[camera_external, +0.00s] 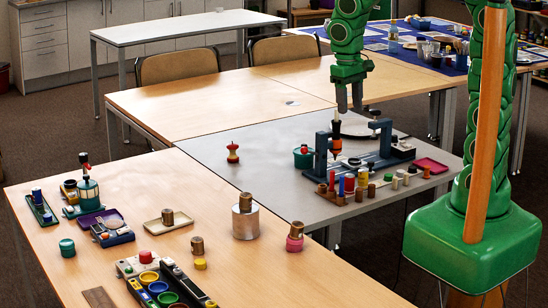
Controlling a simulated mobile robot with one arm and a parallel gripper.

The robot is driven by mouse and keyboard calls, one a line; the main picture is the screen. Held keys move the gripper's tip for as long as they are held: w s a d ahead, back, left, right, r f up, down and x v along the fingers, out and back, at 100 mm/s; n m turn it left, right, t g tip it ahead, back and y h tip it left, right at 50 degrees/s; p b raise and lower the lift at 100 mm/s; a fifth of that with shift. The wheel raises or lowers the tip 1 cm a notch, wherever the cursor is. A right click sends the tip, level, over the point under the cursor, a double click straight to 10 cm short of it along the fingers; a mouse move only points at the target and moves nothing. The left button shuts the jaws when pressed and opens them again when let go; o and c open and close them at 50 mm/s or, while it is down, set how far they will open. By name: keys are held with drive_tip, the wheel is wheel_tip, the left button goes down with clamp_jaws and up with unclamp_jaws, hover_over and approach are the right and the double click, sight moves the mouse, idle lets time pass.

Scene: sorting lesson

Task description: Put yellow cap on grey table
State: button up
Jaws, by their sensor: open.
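My green gripper (350,100) points down above the far part of the grey table (240,185), over a dark blue rig. Its two dark fingers are apart, with nothing visible between them. A small yellow cylinder that looks like the yellow cap (200,264) stands on the near wooden table (255,285), just below a brown-topped piece (197,246) in the picture. My gripper is far from it, up and to the right. Another small yellow piece (362,175) stands among the coloured pegs on the grey table.
The dark blue rig (375,165) and a row of pegs fill the grey table's right half. A tray of coloured cups (165,285) and a metal cylinder (245,222) flank the yellow cylinder.

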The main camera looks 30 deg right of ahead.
drive_tip(key=s+d+r+m+g, duration=0.1)
drive_tip(key=s+d, duration=1.4)
drive_tip(key=s, duration=0.4)
drive_tip(key=shift+s+d+r+m+y, duration=0.15)
drive_tip(key=shift+r+m+y, duration=0.15)
drive_tip(key=shift+r+y, duration=0.1)
drive_tip(key=shift+o, duration=0.8)
drive_tip(key=shift+s+d, duration=0.1)
drive_tip(key=shift+s, duration=0.35)
